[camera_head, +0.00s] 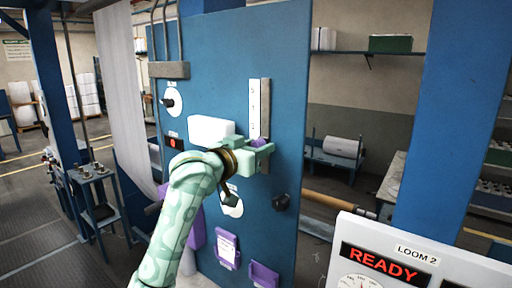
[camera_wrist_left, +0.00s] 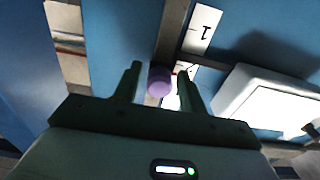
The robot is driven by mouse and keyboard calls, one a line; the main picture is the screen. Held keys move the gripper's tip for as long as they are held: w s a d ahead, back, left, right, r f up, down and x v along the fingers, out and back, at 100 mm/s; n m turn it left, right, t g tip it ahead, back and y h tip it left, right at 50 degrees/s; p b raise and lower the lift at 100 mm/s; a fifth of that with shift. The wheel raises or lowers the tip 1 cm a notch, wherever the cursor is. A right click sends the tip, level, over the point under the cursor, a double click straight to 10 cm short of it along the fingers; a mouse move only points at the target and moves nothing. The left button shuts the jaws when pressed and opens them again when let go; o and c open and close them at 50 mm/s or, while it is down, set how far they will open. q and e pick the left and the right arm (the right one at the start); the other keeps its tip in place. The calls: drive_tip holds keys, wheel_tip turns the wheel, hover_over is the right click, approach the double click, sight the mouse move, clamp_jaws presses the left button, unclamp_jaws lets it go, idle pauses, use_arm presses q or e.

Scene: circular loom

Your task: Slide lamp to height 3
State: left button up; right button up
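A vertical slider track (camera_head: 265,105) with a white number scale (camera_head: 254,108) beside it is on the blue panel. A purple knob (camera_head: 258,141) sits near the low end of the track; in the left wrist view the knob (camera_wrist_left: 160,80) is near the scale's "1" (camera_wrist_left: 203,30). My left gripper (camera_head: 264,150) is at the knob. In the left wrist view its fingers (camera_wrist_left: 159,84) stand open on either side of the knob, with small gaps showing. A white box (camera_head: 211,129), possibly the lamp, is left of the scale and also shows in the left wrist view (camera_wrist_left: 268,100). My right gripper is out of view.
A "LOOM 2" console (camera_head: 415,250) reading READY stands at lower right. White cloth (camera_head: 125,90) hangs at left.

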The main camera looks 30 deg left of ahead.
use_arm(q)
clamp_jaws()
idle(1.2)
